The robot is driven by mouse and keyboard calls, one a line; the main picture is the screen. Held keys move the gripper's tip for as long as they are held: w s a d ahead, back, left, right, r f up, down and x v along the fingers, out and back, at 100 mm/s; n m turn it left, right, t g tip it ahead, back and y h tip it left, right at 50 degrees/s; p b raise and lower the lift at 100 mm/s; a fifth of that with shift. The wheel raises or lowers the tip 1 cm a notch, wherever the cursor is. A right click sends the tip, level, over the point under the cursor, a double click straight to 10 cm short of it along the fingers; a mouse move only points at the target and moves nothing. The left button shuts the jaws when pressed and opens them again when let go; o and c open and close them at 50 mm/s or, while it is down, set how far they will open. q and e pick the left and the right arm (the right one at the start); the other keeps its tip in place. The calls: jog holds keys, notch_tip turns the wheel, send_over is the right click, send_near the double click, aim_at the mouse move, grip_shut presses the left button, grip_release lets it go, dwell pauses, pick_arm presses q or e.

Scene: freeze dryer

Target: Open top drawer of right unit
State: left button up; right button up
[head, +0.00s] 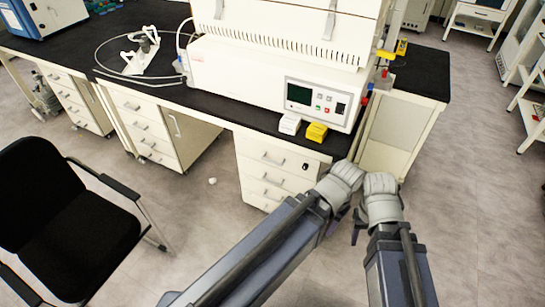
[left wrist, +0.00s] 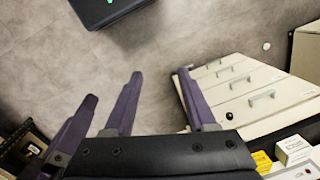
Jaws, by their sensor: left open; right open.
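The right drawer unit (head: 272,172) is cream, with several stacked drawers, under the bench below the freeze dryer's front panel. Its top drawer (head: 278,156) looks shut and has a curved metal handle. The drawer fronts and handles also show in the left wrist view, with the top drawer's handle (left wrist: 262,97) nearest the bench. My left gripper (left wrist: 157,92) is open and empty, its purple fingers apart and one finger close beside the drawer fronts. My right gripper (head: 358,226) is open, right of the unit; its fingers are mostly hidden by the arms.
The freeze dryer (head: 265,82) stands on the black bench (head: 245,116). A white box (head: 289,123) and a yellow box (head: 316,132) lie at its front edge. A left drawer unit (head: 150,130) and a black chair (head: 62,220) stand to the left. Floor before the right unit is largely clear.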

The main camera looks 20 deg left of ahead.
pick_arm(q)
jog(key=w+d+f+n+t+h+b, duration=0.2)
jog(key=w+f+h+b, duration=0.3)
jog(key=w+f+b, duration=0.5)
jog(key=w+a+f+n+t+h+b, duration=0.2)
jog(key=w+a+f+n+t+b, duration=0.4)
jog(key=b, duration=0.5)
jog(key=w+a+f+n+t+h+b, duration=0.25)
jog(key=w+f+b, duration=0.25)
jog(key=w+b, duration=0.45)
jog(key=n+t+y+b, duration=0.8)
jog(key=n+b, duration=0.3)
jog(key=b, duration=0.7)
send_near(271, 162)
jog(key=w, duration=0.3)
jog(key=shift+s+r, duration=0.1)
jog(key=shift+r, duration=0.15)
jog(key=w, duration=0.7)
jog(key=shift+w+d, duration=0.15)
jog(key=shift+w, duration=0.2)
